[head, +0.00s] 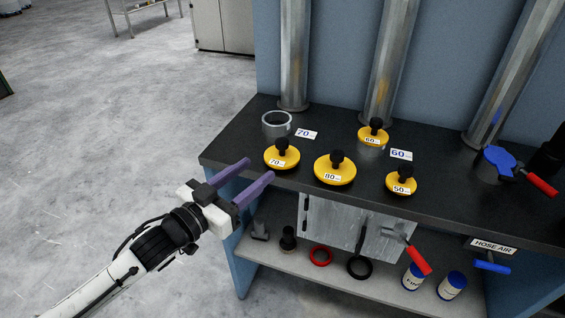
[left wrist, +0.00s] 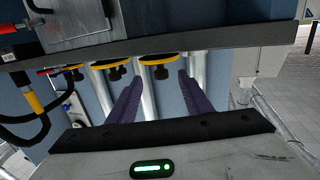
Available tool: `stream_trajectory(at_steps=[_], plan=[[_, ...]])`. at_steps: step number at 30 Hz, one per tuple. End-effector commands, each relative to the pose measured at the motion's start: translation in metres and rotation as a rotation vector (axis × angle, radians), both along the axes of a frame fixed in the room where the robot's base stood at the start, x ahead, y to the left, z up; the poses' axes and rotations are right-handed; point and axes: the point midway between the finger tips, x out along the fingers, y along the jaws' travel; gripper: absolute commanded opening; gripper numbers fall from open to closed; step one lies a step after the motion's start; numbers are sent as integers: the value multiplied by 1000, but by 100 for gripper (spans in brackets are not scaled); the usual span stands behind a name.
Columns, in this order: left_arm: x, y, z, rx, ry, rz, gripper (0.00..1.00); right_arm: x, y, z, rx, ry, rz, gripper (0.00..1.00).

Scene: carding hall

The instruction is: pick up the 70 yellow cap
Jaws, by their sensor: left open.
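The yellow cap labelled 70 (head: 291,159), a disc with a black knob, sits near the front left edge of the dark bench top (head: 232,150). My left gripper (head: 258,169) has purple fingers, open and empty, pointing at the cap from the front left, with a small gap before it. The left wrist view looks upside down; there a yellow cap, probably the 70 one (left wrist: 158,60), shows beyond and between the open fingers (left wrist: 156,80). My right gripper is not in view.
Yellow caps labelled 80 (head: 335,168), 50 (head: 402,184) and 60 (head: 372,136) stand to the right. An open metal pipe collar (head: 277,124) is behind the 70 cap. Vertical pipes (head: 295,60) rise behind. A lower shelf (head: 300,268) holds rings and jars.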

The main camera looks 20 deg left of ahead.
Motion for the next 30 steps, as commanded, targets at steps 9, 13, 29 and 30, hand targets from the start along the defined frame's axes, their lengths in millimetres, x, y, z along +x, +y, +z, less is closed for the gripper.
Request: stream_trajectory(at_steps=[9,13,29,30], plan=[[40,-11,22,-12,-46,-19,46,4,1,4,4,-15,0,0],[52,-15,20,-9,-44,-18,46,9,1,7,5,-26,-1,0],[103,-37,13,-9,-41,-18,46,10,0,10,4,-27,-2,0],[103,-37,12,-9,-41,-18,46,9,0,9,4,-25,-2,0]])
